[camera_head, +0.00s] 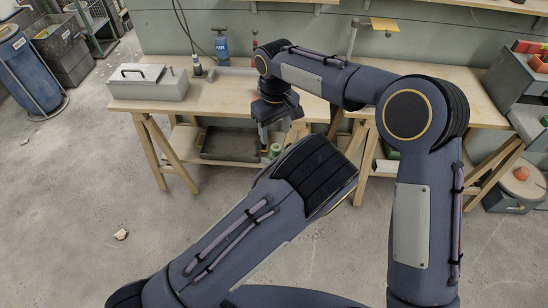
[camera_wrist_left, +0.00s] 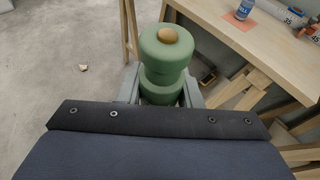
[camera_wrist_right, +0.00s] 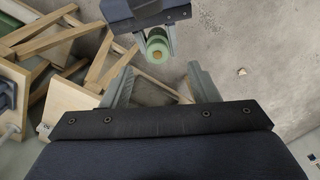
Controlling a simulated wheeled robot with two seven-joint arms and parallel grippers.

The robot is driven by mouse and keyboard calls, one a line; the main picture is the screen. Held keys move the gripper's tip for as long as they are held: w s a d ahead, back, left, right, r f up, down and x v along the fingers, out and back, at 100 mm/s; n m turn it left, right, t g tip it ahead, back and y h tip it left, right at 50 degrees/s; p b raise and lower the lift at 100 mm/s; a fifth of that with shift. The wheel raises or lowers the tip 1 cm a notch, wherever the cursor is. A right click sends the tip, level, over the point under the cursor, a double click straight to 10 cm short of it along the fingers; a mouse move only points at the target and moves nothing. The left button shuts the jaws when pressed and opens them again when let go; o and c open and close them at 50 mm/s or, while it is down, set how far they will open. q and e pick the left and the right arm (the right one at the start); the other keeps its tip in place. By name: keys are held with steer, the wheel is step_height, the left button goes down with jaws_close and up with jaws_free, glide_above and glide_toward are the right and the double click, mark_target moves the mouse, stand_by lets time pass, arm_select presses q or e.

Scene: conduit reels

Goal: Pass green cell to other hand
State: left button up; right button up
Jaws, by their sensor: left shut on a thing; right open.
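The green cell (camera_wrist_left: 168,52) is a stepped green cylinder with a tan knob on its end. My left gripper (camera_wrist_left: 160,88) is shut around its lower part and holds it in the air in front of the workbench. In the head view only a bit of the green cell (camera_head: 275,150) shows past my left wrist, which hides the left fingers. My right gripper (camera_head: 280,130) is open and empty, above the cell in that view. In the right wrist view the green cell (camera_wrist_right: 157,47) is beyond the open right fingers (camera_wrist_right: 160,88), apart from them.
The wooden workbench (camera_head: 225,92) runs behind both grippers on trestle legs. A black tray (camera_head: 230,145) is beneath. The concrete floor at the left is mostly clear.

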steer(key=s+d+r+m+y, duration=0.1)
steer(key=s+d+r+m, duration=0.15)
steer(key=d+r, duration=0.75)
steer(key=s+d+r+m+t+y, duration=0.1)
steer(key=s+d+r+m+t, duration=0.15)
steer(key=s+d, duration=0.7)
steer(key=s+d+f+m+t+y, duration=0.1)
steer(key=s+d+f+m, duration=0.1)
steer(key=s, duration=0.6)
steer(key=s+d+f+m+t, duration=0.2)
steer(key=s+d+f, duration=0.1)
steer(key=s, duration=0.6)
steer(key=shift+s+d+f+m+y, duration=0.15)
steer(key=shift+d+f+m+y, duration=0.2)
steer(key=shift+f, duration=0.4)
